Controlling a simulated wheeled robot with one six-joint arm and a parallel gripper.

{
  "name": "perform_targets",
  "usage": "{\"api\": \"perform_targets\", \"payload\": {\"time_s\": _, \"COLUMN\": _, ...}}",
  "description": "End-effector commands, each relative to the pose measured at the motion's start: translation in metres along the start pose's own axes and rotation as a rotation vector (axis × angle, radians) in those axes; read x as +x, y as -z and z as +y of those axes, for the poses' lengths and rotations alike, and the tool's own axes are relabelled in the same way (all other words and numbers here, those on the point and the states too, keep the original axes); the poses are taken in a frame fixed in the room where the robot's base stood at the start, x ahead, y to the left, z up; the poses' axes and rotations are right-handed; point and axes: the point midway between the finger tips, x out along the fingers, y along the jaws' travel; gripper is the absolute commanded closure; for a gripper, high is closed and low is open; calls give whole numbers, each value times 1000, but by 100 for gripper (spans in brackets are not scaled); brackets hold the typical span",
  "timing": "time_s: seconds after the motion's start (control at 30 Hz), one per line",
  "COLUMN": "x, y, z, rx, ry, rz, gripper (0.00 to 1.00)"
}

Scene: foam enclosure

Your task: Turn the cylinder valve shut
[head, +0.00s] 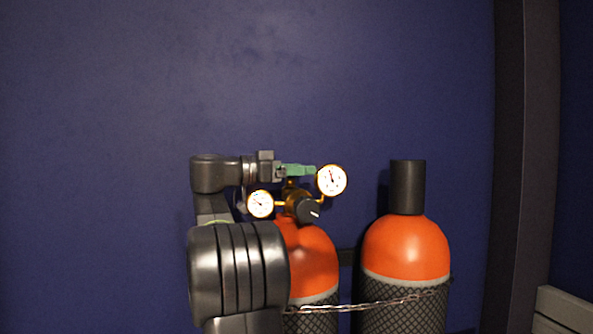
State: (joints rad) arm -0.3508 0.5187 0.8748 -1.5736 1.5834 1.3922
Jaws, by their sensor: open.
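The left orange cylinder (312,245) stands upright with a brass valve and regulator (297,200) on top. A green part (300,169), apparently the valve's handwheel seen edge-on, sits above the brass body. My gripper (281,170) comes in level from the left at the height of the green part. It is open, and its tips are at the green part's left end. I cannot tell whether they touch it or reach around it. My arm hides the cylinder's left side and part of the valve.
Two round white gauges, left (260,204) and right (332,180), and a black knob (308,210) sit close to my gripper. A second orange cylinder (406,248) with a dark cap (408,187) stands right. A chain (385,303) crosses both cylinders. The blue wall (250,80) is behind.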

Motion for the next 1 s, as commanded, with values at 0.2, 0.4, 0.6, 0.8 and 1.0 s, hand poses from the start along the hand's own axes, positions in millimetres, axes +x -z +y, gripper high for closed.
{"api": "perform_targets", "payload": {"time_s": 0.2, "x": -16, "y": -1, "z": -1, "rx": 0, "ry": 3, "rz": 0, "gripper": 30}}
{"api": "perform_targets", "payload": {"time_s": 0.4, "x": -60, "y": -2, "z": -1, "rx": 0, "ry": 5, "rz": 0, "gripper": 30}}
{"api": "perform_targets", "payload": {"time_s": 0.6, "x": -104, "y": -1, "z": -1, "rx": 0, "ry": 4, "rz": 0, "gripper": 30}}
{"api": "perform_targets", "payload": {"time_s": 0.8, "x": -131, "y": 0, "z": 0, "rx": 1, "ry": 2, "rz": 0, "gripper": 30}}
{"api": "perform_targets", "payload": {"time_s": 1.0, "x": -138, "y": 0, "z": 0, "rx": 0, "ry": 0, "rz": 0, "gripper": 30}}
